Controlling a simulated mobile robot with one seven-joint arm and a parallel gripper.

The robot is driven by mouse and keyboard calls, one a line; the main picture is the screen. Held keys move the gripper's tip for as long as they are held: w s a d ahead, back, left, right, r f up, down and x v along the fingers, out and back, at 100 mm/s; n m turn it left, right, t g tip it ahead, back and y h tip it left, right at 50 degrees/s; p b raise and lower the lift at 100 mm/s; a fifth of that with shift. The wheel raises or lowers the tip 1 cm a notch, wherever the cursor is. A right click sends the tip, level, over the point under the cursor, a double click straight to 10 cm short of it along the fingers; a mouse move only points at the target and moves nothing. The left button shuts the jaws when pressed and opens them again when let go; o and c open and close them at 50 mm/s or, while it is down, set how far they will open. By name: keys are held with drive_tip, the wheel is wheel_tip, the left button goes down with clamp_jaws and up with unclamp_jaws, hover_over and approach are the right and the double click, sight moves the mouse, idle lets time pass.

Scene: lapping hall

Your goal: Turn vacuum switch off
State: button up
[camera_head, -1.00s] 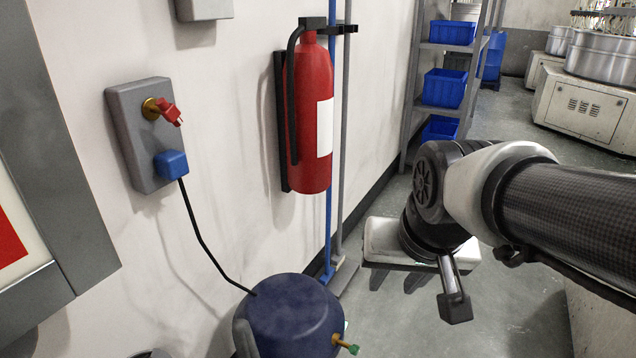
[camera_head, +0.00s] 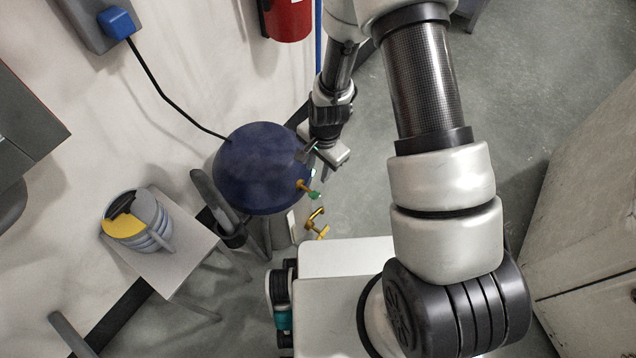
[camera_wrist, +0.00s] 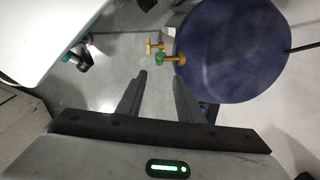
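A round dark-blue vessel (camera_head: 262,168) stands by the wall; it also fills the upper right of the wrist view (camera_wrist: 232,50). A brass stem with a green tip (camera_head: 313,194) sticks out of its side, and it shows in the wrist view (camera_wrist: 163,57) just beyond my fingertips. A yellow tap-like fitting (camera_head: 317,222) lies close by. My gripper (camera_wrist: 160,80) is open and empty, beside the vessel. A grey wall box (camera_head: 90,25) with a blue plug (camera_head: 117,22) is cut off at the top left. No part labelled as the vacuum switch is visible.
A black cable (camera_head: 165,95) runs from the plug to the vessel. A small grey table (camera_head: 185,265) holds a yellow-and-grey stack (camera_head: 135,222). A red extinguisher (camera_head: 288,18) hangs above. Open floor (camera_head: 560,90) lies to the right.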

sight(314, 195)
drive_tip(key=f+b, duration=0.1)
drive_tip(key=f, duration=0.4)
drive_tip(key=a+f+b, duration=0.1)
drive_tip(key=f, duration=0.5)
drive_tip(key=w+f+b, duration=0.1)
drive_tip(key=f, duration=0.5)
drive_tip(key=shift+w+a+b, duration=0.1)
drive_tip(key=shift+a+b, duration=0.05)
drive_tip(key=shift+b, duration=0.15)
clamp_jaws()
